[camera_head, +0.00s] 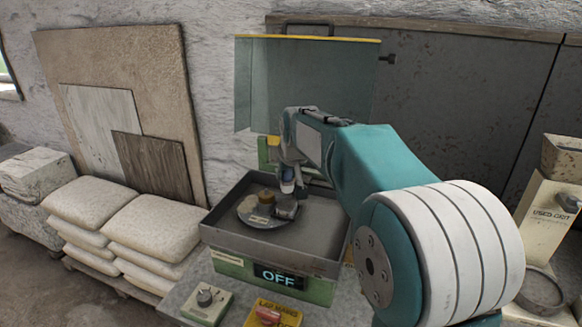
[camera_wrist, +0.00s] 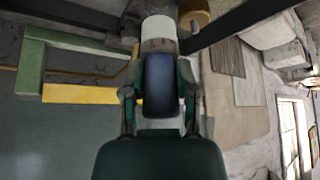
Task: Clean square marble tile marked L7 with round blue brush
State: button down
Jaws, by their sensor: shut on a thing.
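My gripper (camera_wrist: 160,95) is shut on a dark blue rounded piece, seen between its fingers in the wrist view; it looks like the blue brush (camera_wrist: 160,80). A pale cylindrical part (camera_wrist: 158,32) shows just beyond the blue piece. In the head view my gripper (camera_head: 290,189) is over a grey basin (camera_head: 318,262), low above a round plate (camera_head: 263,221). A tan cylinder (camera_head: 267,197), a pale round piece and a grey piece sit on or at the plate. No square tile marked L7 can be made out.
The basin's green base has a display (camera_head: 279,276) reading OFF. A teal guard panel (camera_head: 300,85) stands behind. A knob box (camera_head: 207,302) and a yellow box with a red switch (camera_head: 272,315) are in front. Sacks (camera_head: 155,226) lie left; a used-grit bin (camera_head: 546,215) stands right.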

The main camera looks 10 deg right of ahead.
aim_at(289, 191)
jog(key=shift+a+f, duration=0.15)
jog(key=shift+f, duration=0.8)
jog(key=shift+d+f, duration=0.55)
jog(key=shift+f, duration=0.35)
jog(key=shift+s+a+f, duration=0.1)
jog(key=shift+a+f, duration=0.15)
jog(key=shift+f, duration=0.2)
jog(key=shift+a+f, duration=0.15)
jog(key=shift+a, duration=0.2)
jog(key=shift+d, duration=0.25)
jog(key=shift+a+f, duration=0.1)
jog(key=shift+f, duration=0.4)
jog(key=shift+w+d, duration=0.35)
jog(key=shift+w, duration=0.15)
